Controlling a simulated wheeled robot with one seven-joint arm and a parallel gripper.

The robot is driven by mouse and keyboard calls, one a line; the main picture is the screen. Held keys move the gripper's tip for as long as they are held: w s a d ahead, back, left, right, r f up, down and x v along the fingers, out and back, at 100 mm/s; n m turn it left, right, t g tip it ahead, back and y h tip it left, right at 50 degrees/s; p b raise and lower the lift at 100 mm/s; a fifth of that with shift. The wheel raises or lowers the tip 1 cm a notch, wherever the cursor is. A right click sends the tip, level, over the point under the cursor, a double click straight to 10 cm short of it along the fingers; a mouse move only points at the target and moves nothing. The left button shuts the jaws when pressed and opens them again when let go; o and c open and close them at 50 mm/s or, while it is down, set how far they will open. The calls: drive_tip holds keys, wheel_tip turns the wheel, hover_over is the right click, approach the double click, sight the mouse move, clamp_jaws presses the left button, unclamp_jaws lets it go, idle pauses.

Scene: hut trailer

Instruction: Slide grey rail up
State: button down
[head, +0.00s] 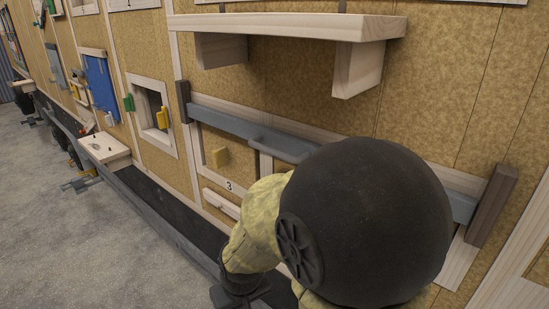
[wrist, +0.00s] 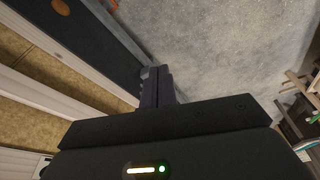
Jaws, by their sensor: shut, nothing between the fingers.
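The grey rail (head: 226,122) runs along the wall in the head view, between a dark wooden block (head: 183,101) at its left and another (head: 492,205) at its right. A grey handle-like piece (head: 283,147) sits at its middle. My black round arm joint hides part of the rail's right half. My gripper (wrist: 157,86) is shut and empty in the wrist view, with grey floor beyond its fingers. In the head view it is low at the bottom edge, below the rail and apart from it; its fingertips cannot be made out. The rail is not identifiable in the wrist view.
A wooden shelf (head: 285,26) juts out above the rail. A framed opening with a yellow handle (head: 162,118) is further left. Open grey floor (head: 90,240) lies at the lower left.

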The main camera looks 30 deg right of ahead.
drive_tip(key=shift+w+d, duration=0.15)
drive_tip(key=shift+w, duration=0.3)
drive_tip(key=shift+s, duration=0.1)
